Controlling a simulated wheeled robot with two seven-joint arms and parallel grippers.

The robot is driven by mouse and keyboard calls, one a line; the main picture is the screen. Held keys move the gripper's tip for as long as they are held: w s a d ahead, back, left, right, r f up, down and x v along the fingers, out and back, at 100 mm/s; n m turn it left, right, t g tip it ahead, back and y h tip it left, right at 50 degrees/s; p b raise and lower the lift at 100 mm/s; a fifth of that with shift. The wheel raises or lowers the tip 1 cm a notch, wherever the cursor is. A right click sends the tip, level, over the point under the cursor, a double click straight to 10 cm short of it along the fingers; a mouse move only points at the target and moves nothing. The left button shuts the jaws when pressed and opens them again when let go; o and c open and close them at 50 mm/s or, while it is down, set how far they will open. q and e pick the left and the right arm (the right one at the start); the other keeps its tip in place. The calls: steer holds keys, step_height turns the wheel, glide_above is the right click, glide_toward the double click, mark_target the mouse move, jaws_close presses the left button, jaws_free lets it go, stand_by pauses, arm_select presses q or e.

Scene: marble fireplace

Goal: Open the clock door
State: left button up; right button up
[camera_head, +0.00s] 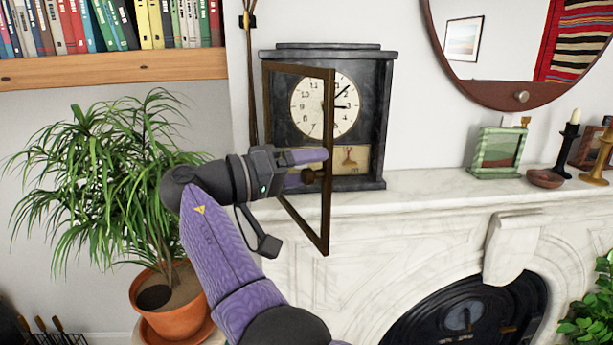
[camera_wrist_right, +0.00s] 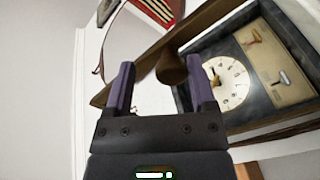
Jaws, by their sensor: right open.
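The dark clock (camera_head: 380,120) stands on the marble mantel, with its round face (camera_head: 310,105) visible. Its brown-framed door (camera_head: 328,215) is swung out from the clock's left side, into the room. The door frame (camera_wrist_right: 205,32) and its round knob (camera_wrist_right: 171,70) also show in the right wrist view. My right gripper (camera_head: 314,167) is at the door, its purple fingers apart. My left gripper is not in view.
A bushy potted plant (camera_head: 115,185) stands left of my right arm. A wooden bookshelf (camera_head: 110,68) is at the upper left. A green picture frame (camera_head: 497,150), small bowl (camera_head: 545,178) and candlesticks (camera_head: 566,150) stand on the mantel (camera_head: 435,185) to the right.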

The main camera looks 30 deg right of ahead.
mark_target(324, 107)
step_height(324, 107, up, 9)
steer(key=shift+f, duration=0.15)
